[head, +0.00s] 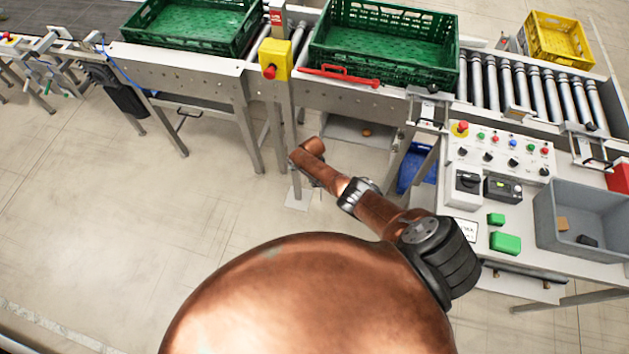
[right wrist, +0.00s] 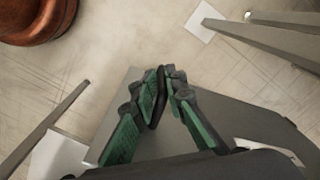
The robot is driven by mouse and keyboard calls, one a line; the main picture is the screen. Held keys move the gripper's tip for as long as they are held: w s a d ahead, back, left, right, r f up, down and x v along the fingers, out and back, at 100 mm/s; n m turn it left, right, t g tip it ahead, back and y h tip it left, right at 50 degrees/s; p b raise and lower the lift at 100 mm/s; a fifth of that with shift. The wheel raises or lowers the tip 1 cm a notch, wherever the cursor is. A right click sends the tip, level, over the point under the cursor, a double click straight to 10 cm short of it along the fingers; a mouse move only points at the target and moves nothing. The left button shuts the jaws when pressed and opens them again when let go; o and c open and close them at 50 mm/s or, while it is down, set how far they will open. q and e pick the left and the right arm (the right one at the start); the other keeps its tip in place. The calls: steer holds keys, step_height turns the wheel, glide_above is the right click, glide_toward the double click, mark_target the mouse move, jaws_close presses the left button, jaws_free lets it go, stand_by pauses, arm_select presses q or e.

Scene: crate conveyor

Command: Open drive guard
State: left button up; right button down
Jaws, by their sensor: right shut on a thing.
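The drive guard appears to be the grey panel (head: 350,130) below the middle conveyor in the head view. In the right wrist view the grey panel (right wrist: 205,118) lies behind the fingers. My right gripper (right wrist: 163,84) has its green and black fingers drawn together in front of this panel, shut on a small dark part of it. My left gripper is not in view.
Green crates (head: 385,45) stand on the conveyor above, with a red handle bar (head: 338,74) on its front edge. A yellow stop box (head: 274,59) is beside the conveyor leg. A control desk (head: 500,165) and grey bin (head: 585,212) stand right. Floor at left is clear.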

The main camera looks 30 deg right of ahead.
steer(key=shift+w+d+r, duration=0.25)
steer(key=shift+w+r, duration=0.1)
steer(key=shift+w, duration=0.05)
steer(key=c, duration=2.1)
jaws_free()
steer(key=shift+f, duration=0.1)
steer(key=shift+s+a, duration=0.1)
steer(key=shift+s, duration=0.05)
steer(key=shift+f, duration=0.1)
steer(key=shift+s, duration=0.1)
steer(key=shift+a+r, duration=0.15)
steer(key=shift+r, duration=0.55)
step_height(320, 180, up, 11)
steer(key=shift+f, duration=0.2)
steer(key=shift+s+f, duration=0.1)
